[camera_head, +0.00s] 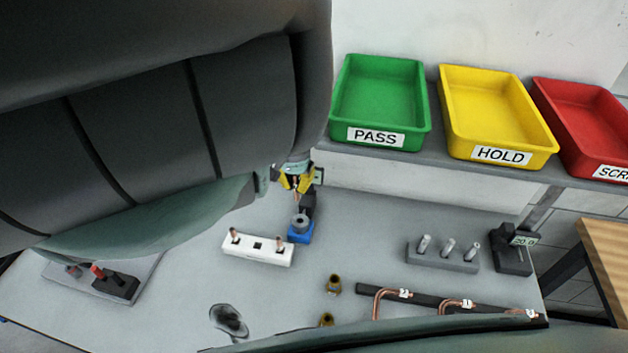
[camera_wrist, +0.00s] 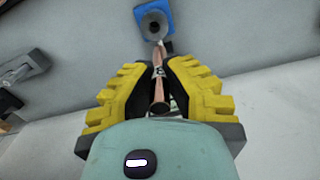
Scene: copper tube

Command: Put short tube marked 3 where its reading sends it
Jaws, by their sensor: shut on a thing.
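My gripper (camera_head: 296,183) has yellow fingers and is shut on a short copper tube (camera_wrist: 158,92). In the wrist view (camera_wrist: 160,95) the tube lies between the fingers, with a small dark mark on a pale band that I cannot read surely. Its far end points at a blue-based gauge (camera_wrist: 153,22) with a dark round top; I cannot tell whether they touch. In the head view the gauge (camera_head: 300,231) stands just below my gripper. A white rack (camera_head: 248,254) beside it holds two short copper tubes, with a dark empty socket between them. The gauge's display is not readable.
A green PASS tray (camera_head: 341,124), yellow HOLD tray (camera_head: 452,127) and partly cut-off red tray (camera_head: 573,140) stand on the back shelf. A grey pin block (camera_head: 441,259), a device reading about 20.0 (camera_head: 513,258), bent copper pipes (camera_head: 381,296) and brass fittings (camera_head: 334,284) occupy the right.

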